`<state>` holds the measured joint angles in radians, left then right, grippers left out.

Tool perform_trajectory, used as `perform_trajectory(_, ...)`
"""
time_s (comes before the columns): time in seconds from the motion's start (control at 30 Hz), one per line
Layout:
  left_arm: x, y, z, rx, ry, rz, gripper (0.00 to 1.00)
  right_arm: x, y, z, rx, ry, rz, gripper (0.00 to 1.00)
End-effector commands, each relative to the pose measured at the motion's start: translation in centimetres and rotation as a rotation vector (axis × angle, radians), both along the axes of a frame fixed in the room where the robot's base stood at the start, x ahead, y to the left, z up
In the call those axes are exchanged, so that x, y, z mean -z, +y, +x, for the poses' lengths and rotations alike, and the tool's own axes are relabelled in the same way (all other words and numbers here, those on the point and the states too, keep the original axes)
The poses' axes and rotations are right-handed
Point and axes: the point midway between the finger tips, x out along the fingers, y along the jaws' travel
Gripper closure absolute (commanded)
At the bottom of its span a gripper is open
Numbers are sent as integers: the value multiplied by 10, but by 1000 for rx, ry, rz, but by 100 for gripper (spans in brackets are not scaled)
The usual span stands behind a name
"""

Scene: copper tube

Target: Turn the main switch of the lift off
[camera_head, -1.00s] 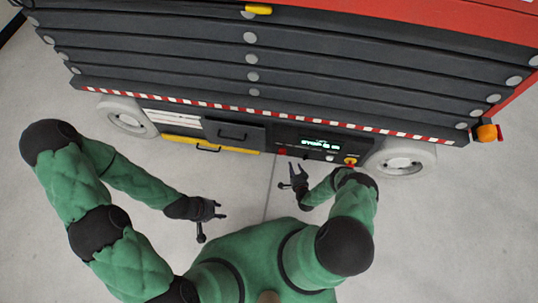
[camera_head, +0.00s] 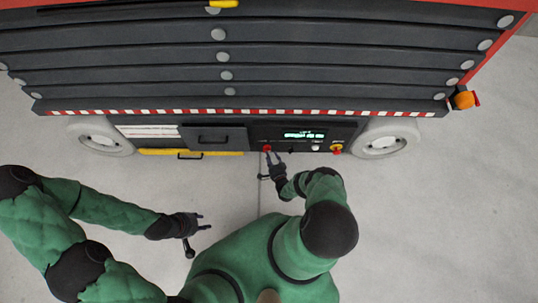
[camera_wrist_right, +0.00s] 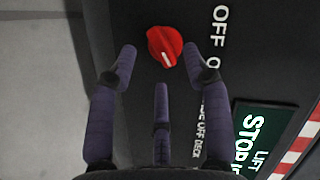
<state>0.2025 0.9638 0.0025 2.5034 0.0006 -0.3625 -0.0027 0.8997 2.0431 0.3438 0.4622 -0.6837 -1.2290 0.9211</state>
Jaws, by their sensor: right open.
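The red rotary switch (camera_wrist_right: 165,46) sits on the lift's dark panel near the white word OFF in the right wrist view. Its white mark points to the lower right there. In the head view the red switch (camera_head: 267,148) is at the left of the control panel. My right gripper (camera_head: 275,160) is open just in front of it. In the right wrist view its fingers (camera_wrist_right: 160,62) are spread, with the switch between the two outer tips; contact cannot be told. My left gripper (camera_head: 203,221) is over the floor, away from the lift, and looks open and empty.
The panel has a lit display (camera_head: 304,134) and a red-and-yellow button (camera_head: 337,148) at right. A drawer-like box (camera_head: 213,138) and a yellow bar (camera_head: 160,152) lie left of it. Wheels (camera_head: 384,142) flank the lift's base. The grey floor in front is clear.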

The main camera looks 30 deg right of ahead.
Motion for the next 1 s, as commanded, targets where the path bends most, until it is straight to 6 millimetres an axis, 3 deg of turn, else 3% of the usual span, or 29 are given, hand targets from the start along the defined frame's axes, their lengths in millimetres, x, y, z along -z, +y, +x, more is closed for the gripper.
perform_trajectory(0.2, 10, 0, 0, 0, 0, 0, 60, 5, -4, 22, -2, 0, -1, 51)
perform_trajectory(0.57, 11, 0, 0, 0, 0, 0, 60, 5, -6, 26, 0, 1, 0, 51)
perform_trajectory(0.77, 11, 0, 0, 0, 0, 0, 60, 5, -6, 26, 0, 1, 0, 100)
perform_trajectory(1.0, 11, 0, 0, 0, 0, 0, 60, 5, -6, 26, 0, 4, -5, 100)
